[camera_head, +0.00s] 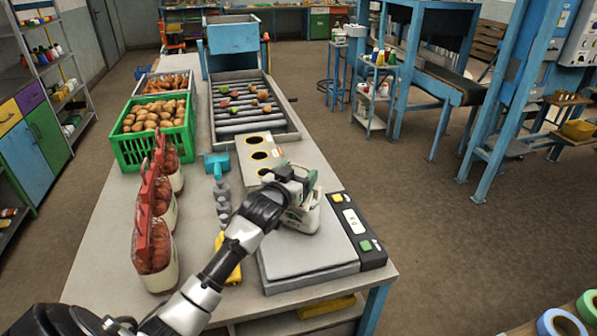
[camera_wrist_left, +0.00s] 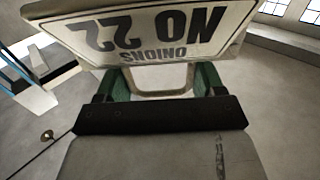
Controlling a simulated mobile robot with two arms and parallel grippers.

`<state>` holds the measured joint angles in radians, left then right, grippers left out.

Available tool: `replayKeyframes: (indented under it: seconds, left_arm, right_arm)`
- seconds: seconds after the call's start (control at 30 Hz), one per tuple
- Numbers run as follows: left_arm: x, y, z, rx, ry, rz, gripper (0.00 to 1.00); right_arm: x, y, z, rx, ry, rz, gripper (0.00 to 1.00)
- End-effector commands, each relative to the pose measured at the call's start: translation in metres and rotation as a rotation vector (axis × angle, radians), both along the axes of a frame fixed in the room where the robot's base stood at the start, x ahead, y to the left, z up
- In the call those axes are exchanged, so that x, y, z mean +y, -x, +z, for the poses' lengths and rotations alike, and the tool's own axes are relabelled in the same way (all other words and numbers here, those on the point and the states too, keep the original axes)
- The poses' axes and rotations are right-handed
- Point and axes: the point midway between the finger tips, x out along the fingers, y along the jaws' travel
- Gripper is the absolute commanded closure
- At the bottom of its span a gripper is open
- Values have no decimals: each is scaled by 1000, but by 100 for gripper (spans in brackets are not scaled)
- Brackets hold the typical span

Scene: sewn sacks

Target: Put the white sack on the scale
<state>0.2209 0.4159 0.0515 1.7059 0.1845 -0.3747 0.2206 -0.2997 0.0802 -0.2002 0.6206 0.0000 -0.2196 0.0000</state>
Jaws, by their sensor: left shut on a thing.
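The white sack (camera_head: 304,218) hangs under my left gripper (camera_head: 292,184), over the far part of the scale. The scale has a flat grey plate (camera_head: 300,262) and a dark side panel (camera_head: 362,238) with a green button. I cannot tell whether the sack's bottom touches the plate. In the left wrist view, the sack's label (camera_wrist_left: 155,32) reads "ONIONS NO 22" upside down. My left gripper's green fingers (camera_wrist_left: 160,82) are shut on the sack's top part. My forearm hides part of the table left of the sack. My right gripper is not in view.
Several red-topped sacks of onions (camera_head: 154,245) stand along the table's left side. A green crate of potatoes (camera_head: 155,132), a roller tray (camera_head: 250,108) and a plate with dark round holes (camera_head: 260,155) lie beyond. A yellow tool (camera_head: 228,262) lies left of the scale.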

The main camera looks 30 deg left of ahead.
Motion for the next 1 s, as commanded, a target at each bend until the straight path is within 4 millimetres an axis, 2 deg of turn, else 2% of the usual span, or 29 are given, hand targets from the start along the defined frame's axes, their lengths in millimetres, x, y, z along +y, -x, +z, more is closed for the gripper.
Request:
replayKeyframes:
  seconds: [0.17, 0.2, 0.33, 0.37, 0.67, 0.87, 1.0]
  left_arm:
    - [0, 0, 0, -5, 0, 0, 94]
    - [0, 0, -2, -1, 0, 0, 28]
    - [0, 0, -1, 0, 0, 0, 8]
    - [0, 0, -1, 0, 0, 0, 6]
    - [0, 0, 2, -1, 0, 0, 6]
    - [-3, 26, -3, 0, 0, -1, 6]
    - [-5, 58, -3, 0, -1, -1, 6]
  right_arm:
    - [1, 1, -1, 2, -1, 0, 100]
    - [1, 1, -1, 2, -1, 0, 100]
    - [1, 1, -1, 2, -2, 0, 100]
    - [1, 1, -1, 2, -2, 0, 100]
    - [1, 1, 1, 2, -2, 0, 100]
    - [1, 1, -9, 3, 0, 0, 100]
    - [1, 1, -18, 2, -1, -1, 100]
